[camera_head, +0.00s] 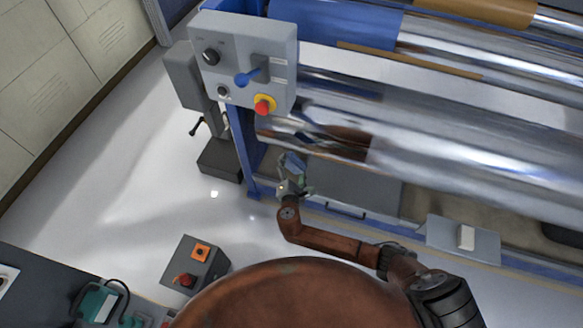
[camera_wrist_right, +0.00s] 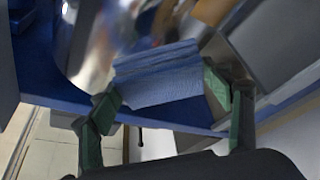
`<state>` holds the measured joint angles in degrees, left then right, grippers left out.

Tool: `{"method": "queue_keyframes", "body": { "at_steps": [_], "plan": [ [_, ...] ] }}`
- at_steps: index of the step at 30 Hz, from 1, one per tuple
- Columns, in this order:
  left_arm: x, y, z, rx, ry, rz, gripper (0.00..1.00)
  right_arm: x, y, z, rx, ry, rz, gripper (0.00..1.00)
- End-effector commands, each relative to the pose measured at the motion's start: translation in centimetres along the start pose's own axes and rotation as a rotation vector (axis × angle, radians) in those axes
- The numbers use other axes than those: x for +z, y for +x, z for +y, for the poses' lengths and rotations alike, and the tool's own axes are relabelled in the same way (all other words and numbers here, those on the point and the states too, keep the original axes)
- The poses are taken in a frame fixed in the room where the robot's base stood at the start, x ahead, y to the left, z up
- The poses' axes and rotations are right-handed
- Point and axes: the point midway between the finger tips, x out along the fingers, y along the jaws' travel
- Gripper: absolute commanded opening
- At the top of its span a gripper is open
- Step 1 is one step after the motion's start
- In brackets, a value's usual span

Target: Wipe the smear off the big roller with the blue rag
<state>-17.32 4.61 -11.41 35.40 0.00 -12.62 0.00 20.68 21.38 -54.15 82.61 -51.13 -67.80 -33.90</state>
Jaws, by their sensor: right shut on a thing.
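The big roller (camera_head: 440,158) is a shiny metal cylinder running from the control box off to the right. A dark reddish-brown patch shows near its left end; I cannot tell whether it is the smear or a reflection. My right gripper (camera_head: 292,182) is just below the roller's left end, shut on the folded blue rag (camera_head: 291,162). In the right wrist view the rag (camera_wrist_right: 158,74) spans between the green-padded fingers, and blurred shiny metal lies beyond it. I cannot tell whether the rag touches the roller. My left gripper is not in view.
A grey control box (camera_head: 228,50) with knobs and a red emergency button (camera_head: 264,104) stands beside the roller's left end. Further rollers lie behind. A grey button box (camera_head: 209,268) stands at lower left, near a dark tabletop (camera_head: 45,268). The pale floor at left is mostly clear.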

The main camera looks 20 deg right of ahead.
Motion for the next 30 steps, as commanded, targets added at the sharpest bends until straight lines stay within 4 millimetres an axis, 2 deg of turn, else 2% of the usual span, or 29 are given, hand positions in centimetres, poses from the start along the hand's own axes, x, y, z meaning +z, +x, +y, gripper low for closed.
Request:
{"method": "queue_keyframes", "body": {
  "at_steps": [5,18,30],
  "plan": [
    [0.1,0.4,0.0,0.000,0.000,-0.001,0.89,0.0,0.7,0.1,0.021,-0.007,0.002,0.52],
    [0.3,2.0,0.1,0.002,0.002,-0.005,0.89,1.5,4.6,0.1,0.017,-0.005,0.002,0.52],
    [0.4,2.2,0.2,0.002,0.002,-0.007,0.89,2.1,5.5,0.2,0.017,-0.004,0.002,0.52]
  ]
}}
